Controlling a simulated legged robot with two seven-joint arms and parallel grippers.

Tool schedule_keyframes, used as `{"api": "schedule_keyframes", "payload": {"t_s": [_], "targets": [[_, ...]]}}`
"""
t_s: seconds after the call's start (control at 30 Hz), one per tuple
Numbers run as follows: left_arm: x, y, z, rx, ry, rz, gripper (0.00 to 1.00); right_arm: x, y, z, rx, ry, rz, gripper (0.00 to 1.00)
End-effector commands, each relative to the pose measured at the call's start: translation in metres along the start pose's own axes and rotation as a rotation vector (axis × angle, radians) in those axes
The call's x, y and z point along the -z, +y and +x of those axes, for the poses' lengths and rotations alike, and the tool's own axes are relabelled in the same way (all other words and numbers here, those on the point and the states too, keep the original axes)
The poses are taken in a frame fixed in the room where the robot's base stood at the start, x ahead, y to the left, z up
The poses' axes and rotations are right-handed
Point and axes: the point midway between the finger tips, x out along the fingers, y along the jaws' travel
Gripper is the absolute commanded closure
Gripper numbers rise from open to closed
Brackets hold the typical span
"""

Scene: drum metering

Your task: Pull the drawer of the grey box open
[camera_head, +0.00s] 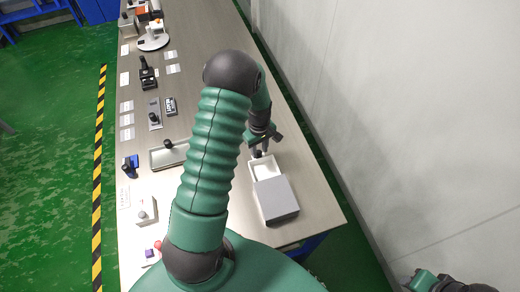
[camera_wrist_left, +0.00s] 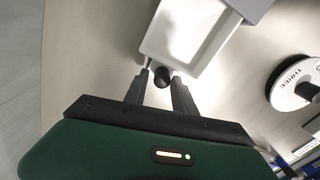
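The grey box (camera_head: 275,200) stands near the right end of the table. Its white drawer (camera_head: 264,168) sticks well out, showing an empty inside; it also shows in the left wrist view (camera_wrist_left: 152,42), with the box's grey top (camera_wrist_left: 250,8) at the upper edge. A dark round knob (camera_wrist_left: 161,77) sits at the drawer's front. My left gripper (camera_head: 258,153) is at the drawer's front end. In the left wrist view its fingers (camera_wrist_left: 160,82) stand apart on either side of the knob, with small gaps seeming to show. My right arm shows only partly at the lower right; its fingers cannot be made out.
A white disc marked THREE (camera_wrist_left: 292,84) lies beside the drawer in the left wrist view. A shallow tray (camera_head: 168,156), a black-handled device (camera_head: 147,74) and a white block with a knob (camera_head: 144,210) line the table's left side. A wall (camera_head: 400,110) runs along the right.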

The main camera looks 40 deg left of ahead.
Motion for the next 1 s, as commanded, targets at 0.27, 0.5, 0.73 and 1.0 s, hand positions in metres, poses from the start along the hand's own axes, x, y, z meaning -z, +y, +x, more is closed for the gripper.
{"api": "schedule_keyframes", "payload": {"t_s": [0.27, 0.5, 0.73, 1.0], "targets": [[0.000, 0.001, -0.014, 0.000, 0.000, 0.000, 0.68, 0.000, 0.000, 0.001, 0.000, 0.000, -0.001, 0.55], [-0.003, 0.002, -0.079, -0.003, 0.006, 0.001, 0.68, -0.001, 0.000, 0.006, 0.000, 0.000, -0.001, 0.55], [-0.002, 0.002, -0.141, -0.001, 0.004, 0.000, 0.68, -0.002, 0.000, 0.008, 0.000, 0.000, 0.000, 0.55], [-0.003, 0.002, -0.168, 0.002, 0.002, 0.000, 0.68, -0.002, 0.000, 0.009, 0.000, 0.000, -0.001, 0.55]]}}
